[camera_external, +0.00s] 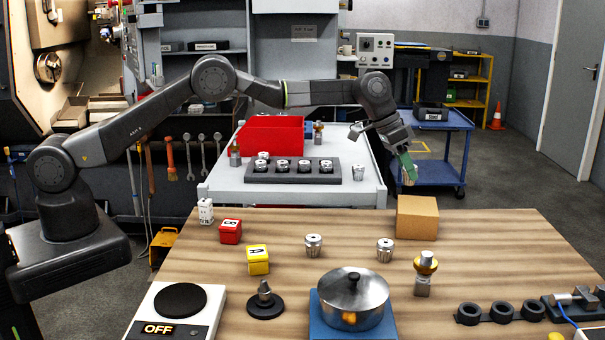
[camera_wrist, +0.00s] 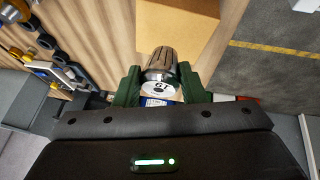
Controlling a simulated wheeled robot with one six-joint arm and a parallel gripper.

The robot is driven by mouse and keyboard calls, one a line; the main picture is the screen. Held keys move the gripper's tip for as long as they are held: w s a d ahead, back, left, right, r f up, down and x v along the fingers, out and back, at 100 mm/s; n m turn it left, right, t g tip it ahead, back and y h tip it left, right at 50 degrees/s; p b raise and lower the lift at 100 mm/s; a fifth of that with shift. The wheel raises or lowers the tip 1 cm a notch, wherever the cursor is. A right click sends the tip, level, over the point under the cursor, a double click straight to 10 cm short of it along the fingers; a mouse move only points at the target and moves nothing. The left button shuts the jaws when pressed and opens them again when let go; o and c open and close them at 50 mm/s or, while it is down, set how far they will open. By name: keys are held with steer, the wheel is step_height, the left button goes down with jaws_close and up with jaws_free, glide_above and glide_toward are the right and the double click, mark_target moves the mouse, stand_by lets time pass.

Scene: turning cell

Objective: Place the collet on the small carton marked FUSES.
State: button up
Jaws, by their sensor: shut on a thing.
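My gripper (camera_external: 408,174) is at the right, with its green fingers pointing down just above the cardboard carton (camera_external: 417,220). In the wrist view my gripper (camera_wrist: 160,88) is shut on a slotted metal collet (camera_wrist: 162,60), with a white round face marked with dark characters towards the camera. The collet's slotted body points towards the carton (camera_wrist: 185,25). I cannot tell if it touches the carton. In the external view the held collet is hidden by the fingers.
Two loose collets (camera_external: 313,245) stand on the wooden table (camera_external: 480,232). A brass-ringed tool (camera_external: 425,272), a lidded pot (camera_external: 353,297), and red and yellow blocks (camera_external: 257,260) stand there too. A grey rack of collets (camera_external: 257,175) and a red bin (camera_external: 271,134) are behind.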

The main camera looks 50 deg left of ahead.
mark_target(405, 184)
steer(key=shift+f+p, duration=0.5)
steer(key=shift+f, duration=2.25)
steer(key=shift+f, duration=0.2)
steer(key=o, duration=1.3)
steer(key=shift+c, duration=0.2)
steer(key=shift+r, duration=0.1)
steer(key=shift+r, duration=0.2)
steer(key=b+v, duration=0.3)
steer(key=v, duration=0.9)
steer(key=shift+a+f, duration=0.1)
